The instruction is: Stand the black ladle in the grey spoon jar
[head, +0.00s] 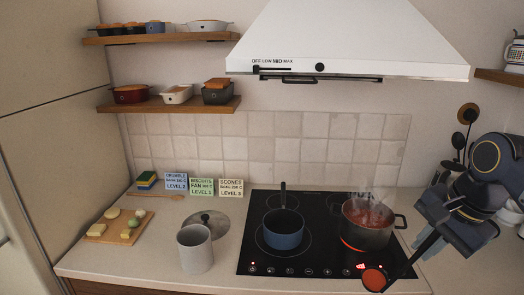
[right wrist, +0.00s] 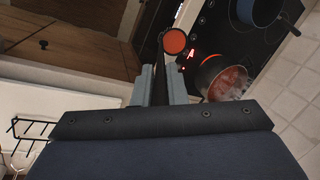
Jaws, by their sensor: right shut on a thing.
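The black ladle (head: 402,258) is held by its handle in my right gripper (head: 436,220), tilted with its bowl down and to the left. An orange-red fill shows in the bowl, over the front right edge of the cooktop. In the right wrist view, the ladle (right wrist: 161,68) runs out between the two fingers of my right gripper (right wrist: 162,88). The grey spoon jar (head: 194,250) stands upright on the counter left of the cooktop, apart from the ladle; no utensil shows in it. My left gripper is not in view.
A steaming pot of red sauce (head: 368,238) and a blue saucepan (head: 284,242) stand on the cooktop (head: 318,262). A glass lid (head: 212,221) lies behind the jar. A cutting board (head: 103,236) with food is further left. The range hood (head: 350,40) hangs above.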

